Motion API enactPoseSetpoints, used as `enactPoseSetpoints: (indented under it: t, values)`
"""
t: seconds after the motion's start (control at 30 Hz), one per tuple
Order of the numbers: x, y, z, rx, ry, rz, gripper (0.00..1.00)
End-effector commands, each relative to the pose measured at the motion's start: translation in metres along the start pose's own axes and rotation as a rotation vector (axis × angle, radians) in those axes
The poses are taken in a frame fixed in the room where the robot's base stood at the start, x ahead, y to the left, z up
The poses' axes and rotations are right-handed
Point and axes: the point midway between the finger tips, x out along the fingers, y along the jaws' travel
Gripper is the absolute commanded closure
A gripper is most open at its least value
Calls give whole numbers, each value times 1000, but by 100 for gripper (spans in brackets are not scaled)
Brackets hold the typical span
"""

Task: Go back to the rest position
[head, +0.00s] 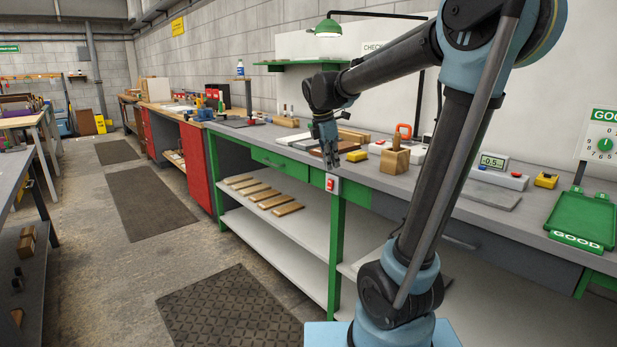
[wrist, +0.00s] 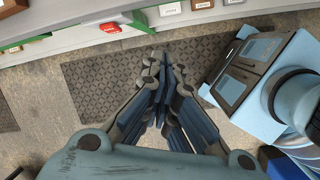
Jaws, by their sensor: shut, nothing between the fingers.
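My gripper (head: 330,160) hangs fingers-down at the front part of the grey bench top in the head view, with no board in it. In the wrist view my gripper (wrist: 160,62) has its fingertips together, with the floor and a dark mat beyond them. The green tray (head: 582,222) marked GOOD lies on the bench at the right and looks empty.
The grey workbench (head: 460,187) has green legs. Several wooden boards (head: 262,194) lie on its shelf. A wooden block (head: 395,160), a gauge (head: 497,172) and a lamp (head: 328,27) are near my arm. Dark mats (head: 225,310) lie on the open aisle floor.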

Motion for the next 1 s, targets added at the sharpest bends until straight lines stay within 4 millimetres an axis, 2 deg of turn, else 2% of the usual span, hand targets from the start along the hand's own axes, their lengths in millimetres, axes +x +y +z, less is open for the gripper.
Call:
enactPoseSetpoints:
  t: [0.03,0.1,0.43,0.8,1.0]
  values:
    - [5,-19,7,84,8,-2,100]
    - [11,-41,13,203,23,-5,100]
    - [49,-143,26,768,84,-26,100]
    - [109,-245,12,1403,148,-74,100]
    - [141,-284,-2,1695,176,-105,100]
